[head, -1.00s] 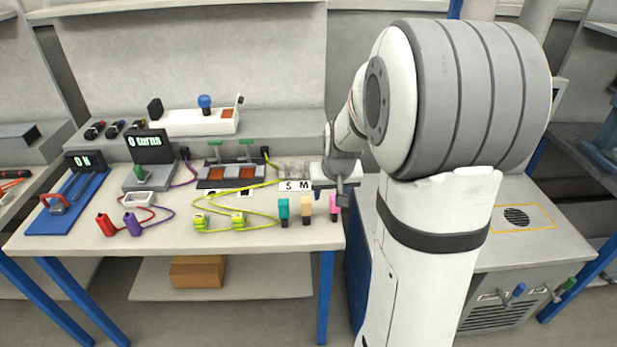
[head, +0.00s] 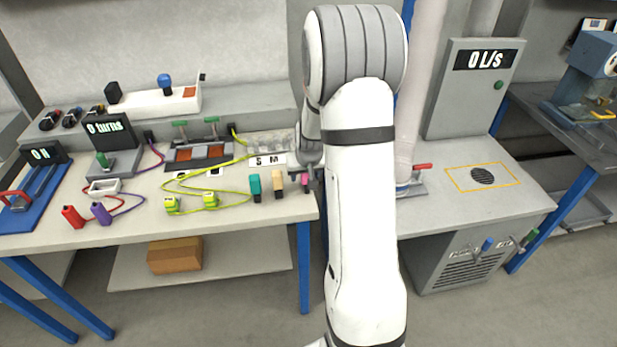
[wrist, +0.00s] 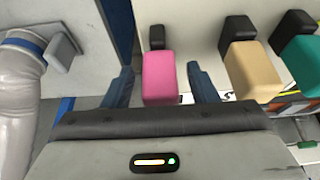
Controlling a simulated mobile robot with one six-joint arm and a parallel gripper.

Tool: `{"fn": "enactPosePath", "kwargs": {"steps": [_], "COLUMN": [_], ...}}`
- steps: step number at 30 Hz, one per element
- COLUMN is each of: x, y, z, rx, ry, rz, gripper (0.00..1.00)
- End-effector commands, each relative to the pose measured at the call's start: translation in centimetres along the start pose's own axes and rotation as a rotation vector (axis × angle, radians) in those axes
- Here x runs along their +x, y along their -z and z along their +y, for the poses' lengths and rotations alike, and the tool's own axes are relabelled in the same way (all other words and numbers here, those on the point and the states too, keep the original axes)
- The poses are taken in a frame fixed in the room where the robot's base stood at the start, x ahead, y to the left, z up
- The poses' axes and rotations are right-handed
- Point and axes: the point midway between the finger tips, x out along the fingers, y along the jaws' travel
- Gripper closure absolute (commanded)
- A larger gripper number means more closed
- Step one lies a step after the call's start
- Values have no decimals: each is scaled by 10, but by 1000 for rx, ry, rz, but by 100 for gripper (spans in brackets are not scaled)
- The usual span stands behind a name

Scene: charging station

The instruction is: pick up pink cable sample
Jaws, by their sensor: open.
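The pink cable sample (wrist: 159,78) has a pink block body and a black end. It stands at the right front corner of the bench in the head view (head: 305,181), partly hidden by my arm. My gripper (wrist: 163,86) is open in the wrist view, with one blue-grey finger on each side of the pink block. Small gaps show between the fingers and the block. In the head view my gripper (head: 310,172) is right at the sample, and its fingers are hard to make out.
A beige sample (wrist: 255,73) stands right of the pink one in the wrist view, close to one finger. A teal sample (wrist: 299,62) is beyond it. The bench (head: 225,220) ends just past the pink sample. Yellow cables (head: 210,200) lie left of the samples.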

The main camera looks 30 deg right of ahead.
Motion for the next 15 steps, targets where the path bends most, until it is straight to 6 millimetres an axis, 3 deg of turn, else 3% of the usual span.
{"fn": "enactPosePath", "kwargs": {"steps": [6, 15], "x": [0, 0], "y": [0, 0], "z": [0, -1], "rx": [-1, -1], "ry": [0, 0], "rz": [1, 1], "gripper": [49, 73]}}
